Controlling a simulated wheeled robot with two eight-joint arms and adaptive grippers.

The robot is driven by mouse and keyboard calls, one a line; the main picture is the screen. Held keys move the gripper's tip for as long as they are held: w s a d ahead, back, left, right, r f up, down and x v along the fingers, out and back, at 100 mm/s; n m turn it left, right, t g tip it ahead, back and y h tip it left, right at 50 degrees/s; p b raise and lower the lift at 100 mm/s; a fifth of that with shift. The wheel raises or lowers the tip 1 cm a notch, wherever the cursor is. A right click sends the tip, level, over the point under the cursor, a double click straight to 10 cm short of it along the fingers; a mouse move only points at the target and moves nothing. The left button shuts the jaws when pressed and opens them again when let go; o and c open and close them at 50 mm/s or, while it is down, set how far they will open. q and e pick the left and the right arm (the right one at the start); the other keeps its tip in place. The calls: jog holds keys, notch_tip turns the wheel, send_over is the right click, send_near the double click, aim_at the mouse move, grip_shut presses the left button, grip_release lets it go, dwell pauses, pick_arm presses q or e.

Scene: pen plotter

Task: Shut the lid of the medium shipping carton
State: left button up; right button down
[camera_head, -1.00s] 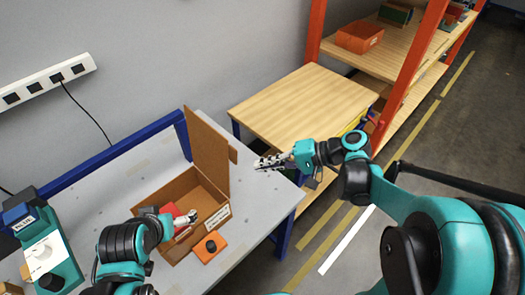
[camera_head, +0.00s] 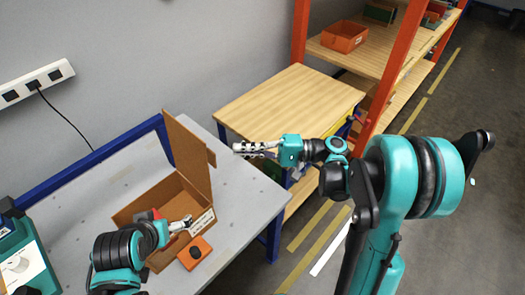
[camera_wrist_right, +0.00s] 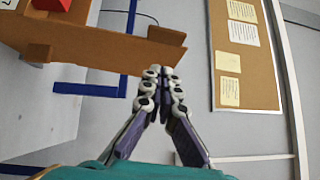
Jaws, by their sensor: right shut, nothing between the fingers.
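The brown carton (camera_head: 165,257) stands on the grey table with its lid (camera_head: 186,155) raised, open and roughly upright at the far right side. A red item (camera_head: 158,214) shows inside it. My right gripper (camera_head: 238,149) is shut and empty, in the air to the right of the raised lid, apart from it. In the right wrist view its closed fingertips (camera_wrist_right: 160,75) are just below the lid's brown panel (camera_wrist_right: 95,38). My left gripper (camera_head: 186,222) is at the carton's front, by the labelled wall; its finger state is too small to tell.
An orange block with a black knob (camera_head: 194,253) lies in front of the carton. A wooden-topped bench (camera_head: 285,108) stands behind my right gripper, and a shelf with an orange bin (camera_head: 344,36) is further back. A teal device (camera_head: 22,265) is at the left. The table's right part is clear.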

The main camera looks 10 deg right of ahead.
jog(key=a, duration=0.1)
jog(key=s+a, duration=0.2)
jog(key=a, duration=0.1)
jog(key=shift+a+r+b, duration=0.1)
jog(key=shift+r+b, duration=0.15)
jog(key=shift+b, duration=0.1)
jog(key=shift+s, duration=0.1)
